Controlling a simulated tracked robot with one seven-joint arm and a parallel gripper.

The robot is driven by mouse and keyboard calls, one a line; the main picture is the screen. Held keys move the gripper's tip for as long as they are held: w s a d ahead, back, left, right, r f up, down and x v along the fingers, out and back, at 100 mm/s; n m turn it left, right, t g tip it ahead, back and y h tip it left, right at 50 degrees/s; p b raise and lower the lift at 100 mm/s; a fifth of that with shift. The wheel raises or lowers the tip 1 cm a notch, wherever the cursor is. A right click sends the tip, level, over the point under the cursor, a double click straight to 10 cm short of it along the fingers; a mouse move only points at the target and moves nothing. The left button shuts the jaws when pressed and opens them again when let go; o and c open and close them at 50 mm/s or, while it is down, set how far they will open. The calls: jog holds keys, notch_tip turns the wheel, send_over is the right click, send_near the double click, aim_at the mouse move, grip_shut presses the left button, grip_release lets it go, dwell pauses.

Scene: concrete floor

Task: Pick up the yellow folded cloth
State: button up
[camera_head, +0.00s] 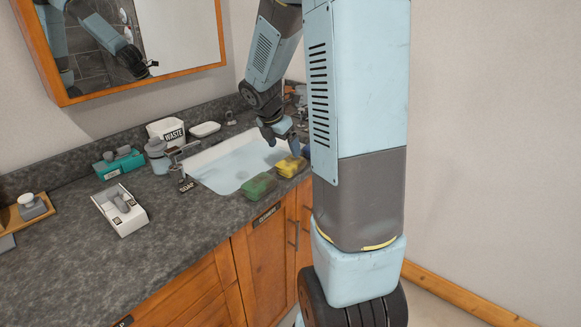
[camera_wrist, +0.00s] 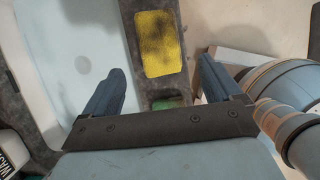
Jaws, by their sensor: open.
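The yellow folded cloth (camera_head: 291,167) lies on the front rim of the counter, beside the sink basin. In the wrist view the yellow cloth (camera_wrist: 160,43) shows as a flat, rounded rectangle with a dark shadow across part of it, ahead of and between the fingers. My gripper (camera_head: 282,145) is above and just behind the cloth, over the sink's edge. In the wrist view my gripper (camera_wrist: 162,66) has its fingers wide apart with nothing between them; it appears clear of the cloth.
A green folded item (camera_head: 258,187) lies to the left of the cloth on the same rim; the sink (camera_head: 225,168) is behind. The counter's front edge is close to the cloth.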

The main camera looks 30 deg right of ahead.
aim_at(290, 162)
jog(key=shift+x, duration=4.35)
jog(key=shift+w, duration=0.15)
jog(key=shift+c, duration=0.3)
jog(key=c, duration=1)
